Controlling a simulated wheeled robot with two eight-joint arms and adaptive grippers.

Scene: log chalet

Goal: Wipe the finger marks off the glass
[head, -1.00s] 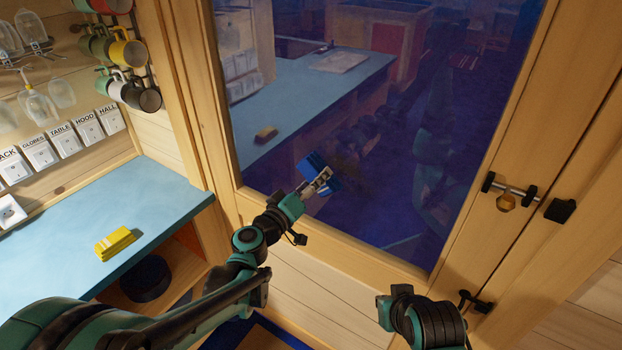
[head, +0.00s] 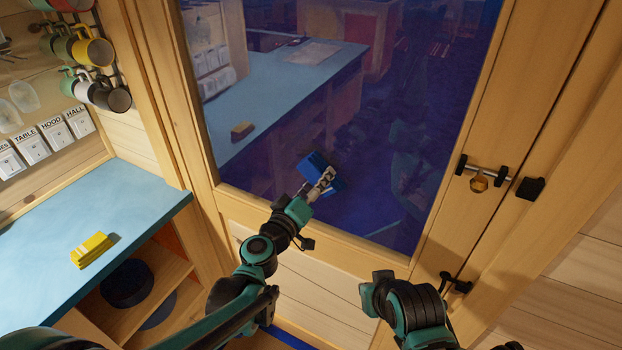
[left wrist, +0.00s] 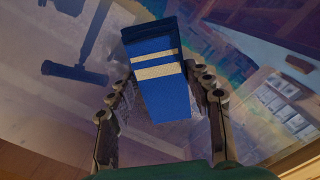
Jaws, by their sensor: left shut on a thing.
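The glass (head: 410,100) is a tall dark blue pane in a wooden door frame, with reflections in it. My left gripper (head: 326,180) is at the lower middle of the pane, shut on a blue block (head: 313,164). In the left wrist view the blue block (left wrist: 165,95) has two cream stripes and sits between the two fingers (left wrist: 160,125). It is up against or very close to the glass; I cannot tell if it touches. No finger marks stand out clearly from the reflections.
A blue counter (head: 70,225) at the left holds a yellow block (head: 91,250). Mugs (head: 92,52) and labelled switches (head: 52,133) are on the wall above it. A latch bolt (head: 487,172) and a lower catch (head: 456,283) stick out from the wooden frame at the right.

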